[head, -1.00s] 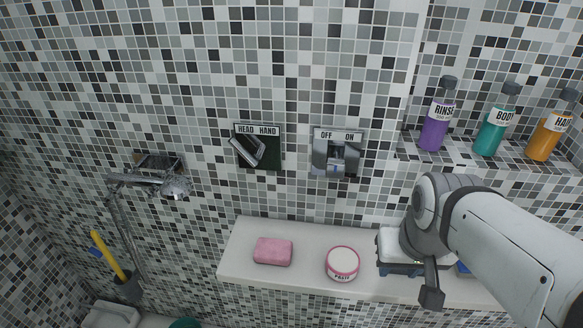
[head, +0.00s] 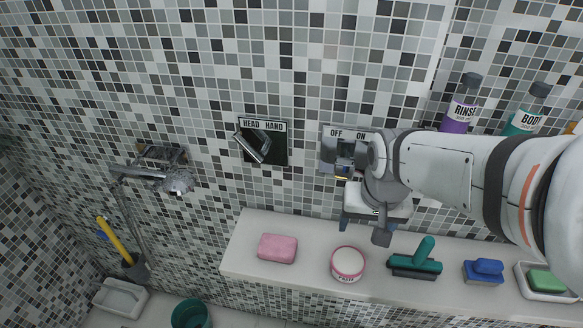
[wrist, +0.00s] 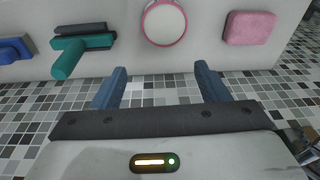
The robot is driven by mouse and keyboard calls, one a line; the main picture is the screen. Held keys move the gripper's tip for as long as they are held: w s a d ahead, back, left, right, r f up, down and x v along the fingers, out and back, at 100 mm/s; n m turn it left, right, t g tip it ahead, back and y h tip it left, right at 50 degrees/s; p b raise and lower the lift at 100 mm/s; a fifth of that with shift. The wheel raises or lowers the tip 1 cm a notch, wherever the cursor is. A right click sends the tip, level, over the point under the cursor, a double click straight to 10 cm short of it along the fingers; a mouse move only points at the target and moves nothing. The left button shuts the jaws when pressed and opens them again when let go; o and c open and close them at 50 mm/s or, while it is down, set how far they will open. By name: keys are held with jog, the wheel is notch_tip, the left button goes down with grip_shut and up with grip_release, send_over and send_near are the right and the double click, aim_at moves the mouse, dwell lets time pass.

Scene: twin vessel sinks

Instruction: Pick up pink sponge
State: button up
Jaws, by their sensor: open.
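The pink sponge (head: 277,248) lies flat on the left part of the white ledge in the head view. In the wrist view the sponge (wrist: 249,28) is at the upper right, beyond and to the right of the fingers. My gripper (wrist: 158,82) is open and empty, its two blue fingers apart. In the head view my gripper (head: 368,222) hangs in front of the wall, to the right of the sponge and apart from it; its fingers are partly hidden by the wrist.
On the white ledge (head: 241,262), a round paste tub (head: 348,263) sits right of the sponge. Further right are a green squeegee (head: 416,260), a blue brush (head: 484,271) and a green soap in a dish (head: 546,281). Wall switches (head: 263,142) and bottles (head: 459,103) are above.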

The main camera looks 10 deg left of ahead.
aim_at(277, 244)
jog(key=o, duration=0.4)
jog(key=shift+g, duration=0.6)
jog(key=w+a+f+p, duration=0.1)
jog(key=a, duration=0.2)
jog(key=w+a+p, duration=0.1)
jog(key=a, duration=0.2)
jog(key=w+a+f+p, duration=0.1)
jog(key=w+a, duration=0.1)
jog(key=a, duration=0.1)
jog(key=shift+a+f, duration=0.35)
jog(key=shift+a, duration=0.05)
jog(key=shift+o, duration=1.3)
jog(key=shift+m+g, duration=0.4)
jog(key=a+f, duration=0.1)
jog(key=a, duration=0.1)
jog(key=a+f+p, duration=0.1)
jog(key=a+f, duration=0.1)
jog(key=a, duration=0.1)
jog(key=a+f+p, duration=0.1)
jog(key=a, duration=0.1)
jog(key=shift+a+f, duration=0.15)
jog(key=shift+s+a+f, duration=0.1)
jog(key=shift+a+f, duration=0.15)
jog(key=shift+f, duration=0.05)
jog(key=shift+s+a+f+p, duration=0.15)
jog(key=shift+f+p, duration=0.35)
jog(key=shift+f, duration=1.45)
jog(key=shift+s+a+f+p, duration=0.15)
jog(key=shift+f+p, duration=0.35)
jog(key=shift+f, duration=1.4)
